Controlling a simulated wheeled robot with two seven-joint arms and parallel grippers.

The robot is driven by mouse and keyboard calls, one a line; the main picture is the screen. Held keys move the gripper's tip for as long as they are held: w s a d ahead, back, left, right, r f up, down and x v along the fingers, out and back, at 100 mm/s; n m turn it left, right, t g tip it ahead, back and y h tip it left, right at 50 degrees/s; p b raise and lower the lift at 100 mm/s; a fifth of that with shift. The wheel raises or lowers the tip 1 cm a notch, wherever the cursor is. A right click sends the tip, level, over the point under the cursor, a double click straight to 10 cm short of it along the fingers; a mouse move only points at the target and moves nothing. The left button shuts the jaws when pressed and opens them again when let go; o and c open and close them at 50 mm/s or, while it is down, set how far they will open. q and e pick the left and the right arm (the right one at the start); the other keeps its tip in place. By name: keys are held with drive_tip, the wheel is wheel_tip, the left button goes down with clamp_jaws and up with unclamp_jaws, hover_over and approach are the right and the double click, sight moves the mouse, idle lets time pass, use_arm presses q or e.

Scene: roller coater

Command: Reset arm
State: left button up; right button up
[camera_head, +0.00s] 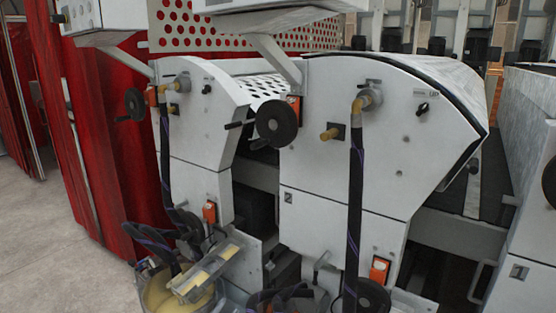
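The roller coater is a white machine with two side housings, a smaller left one (203,145) and a larger right one (375,165). Black handwheels (277,123) and brass fittings sit on their faces. Dark hoses (355,205) run down from the fittings. I cannot make out either of my grippers or arms in the head view.
A bucket (165,292) with yellowish contents and hoses stands at the bottom left. Red curtains (95,130) hang behind it on the left. Grey floor (50,235) is clear at the far left. Another grey cabinet (530,210) stands at the right edge.

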use_arm(q)
drive_tip(key=s+a+f+n+g+y, duration=0.2)
drive_tip(key=s+f+n+g, duration=0.1)
drive_tip(key=s+f, duration=0.85)
drive_tip(key=s+a+f+n+g+y, duration=0.1)
drive_tip(key=s+f+n+g, duration=0.2)
drive_tip(key=s+f, duration=0.85)
drive_tip(key=s+f+n+g, duration=0.1)
drive_tip(key=s+f+g, duration=0.1)
drive_tip(key=s+f, duration=0.6)
drive_tip(key=s+f+n+g+y, duration=0.1)
drive_tip(key=s+f+n+g, duration=0.1)
drive_tip(key=s+f, duration=0.7)
drive_tip(key=s+g, duration=0.1)
drive_tip(key=s, duration=0.5)
drive_tip(key=shift+s+a+g, duration=0.2)
drive_tip(key=shift+s+g, duration=0.05)
drive_tip(key=shift+g, duration=0.05)
